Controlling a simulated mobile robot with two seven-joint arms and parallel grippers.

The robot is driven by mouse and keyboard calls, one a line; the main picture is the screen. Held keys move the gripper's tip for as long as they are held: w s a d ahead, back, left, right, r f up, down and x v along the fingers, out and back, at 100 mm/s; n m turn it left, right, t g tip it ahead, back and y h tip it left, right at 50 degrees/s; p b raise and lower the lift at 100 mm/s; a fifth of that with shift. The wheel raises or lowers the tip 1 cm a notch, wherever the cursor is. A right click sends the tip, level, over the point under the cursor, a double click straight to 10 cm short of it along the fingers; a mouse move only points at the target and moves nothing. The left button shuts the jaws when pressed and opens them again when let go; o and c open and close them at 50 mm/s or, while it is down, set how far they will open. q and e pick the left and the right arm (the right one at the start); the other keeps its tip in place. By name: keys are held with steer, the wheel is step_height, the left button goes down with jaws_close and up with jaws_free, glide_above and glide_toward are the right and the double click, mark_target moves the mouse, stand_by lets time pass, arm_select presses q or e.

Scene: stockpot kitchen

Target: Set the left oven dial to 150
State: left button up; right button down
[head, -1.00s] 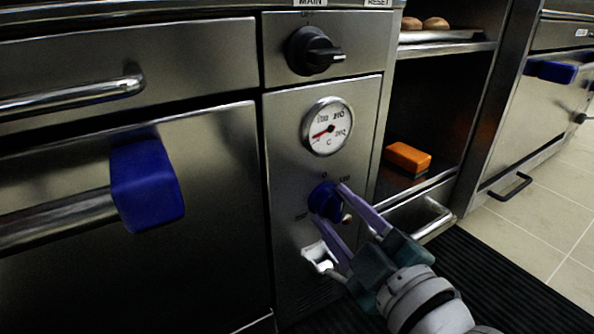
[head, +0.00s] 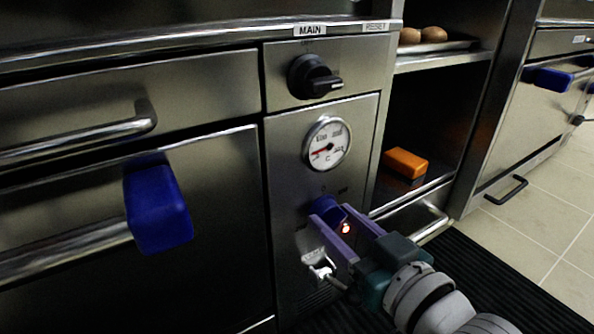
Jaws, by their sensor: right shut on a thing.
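The blue oven dial (head: 329,211) is on the steel control panel, below a round temperature gauge (head: 327,144). My right gripper (head: 334,212) is shut on the dial, with one purple finger on either side of it. The fingers and arm hide much of the dial and its scale, so I cannot read its setting. A small lamp (head: 346,228) beside the dial glows red-orange. The gauge's red needle points to the left. My left gripper is not in view.
A black knob (head: 314,76) sits above the gauge. A white socket with a plug (head: 320,268) is below the dial. An orange block (head: 405,163) lies in the open shelf at right.

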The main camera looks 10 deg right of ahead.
steer(key=shift+d+m+y, duration=0.1)
steer(key=shift+m+y, duration=0.2)
steer(key=shift+m, duration=0.9)
steer(key=shift+m+g, duration=0.3)
steer(key=shift+m, duration=0.9)
steer(key=m+y+b, duration=0.1)
steer(key=m, duration=0.2)
steer(key=shift+w+d+f, duration=0.1)
steer(key=shift+m+b, duration=0.8)
steer(key=shift+m, duration=0.6)
steer(key=shift+y, duration=0.3)
steer(key=shift+c, duration=1.6)
jaws_free()
